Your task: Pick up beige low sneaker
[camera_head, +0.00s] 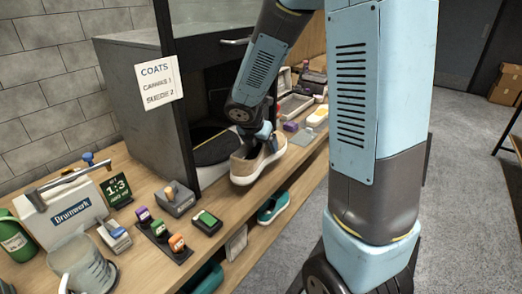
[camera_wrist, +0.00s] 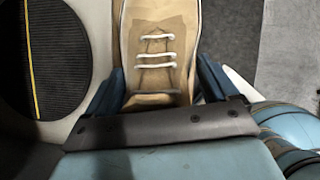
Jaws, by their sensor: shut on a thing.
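The beige low sneaker (camera_head: 250,166) has a white sole and stands out at the front edge of the wooden bench in the head view. In the wrist view the sneaker (camera_wrist: 157,75) shows its tan upper and pale laces from above. My gripper (camera_wrist: 157,88) has one blue finger on each side of the shoe and is shut on it. In the head view my gripper (camera_head: 266,136) reaches down to the shoe from behind. The fingertips are mostly hidden there. I cannot tell whether the sole touches the bench.
A dark open-fronted cabinet (camera_head: 140,105) with a round black pad (camera_head: 213,148) stands behind the shoe. A teal shoe (camera_head: 273,207) lies on the shelf below. Trays (camera_head: 295,106) stand farther right.

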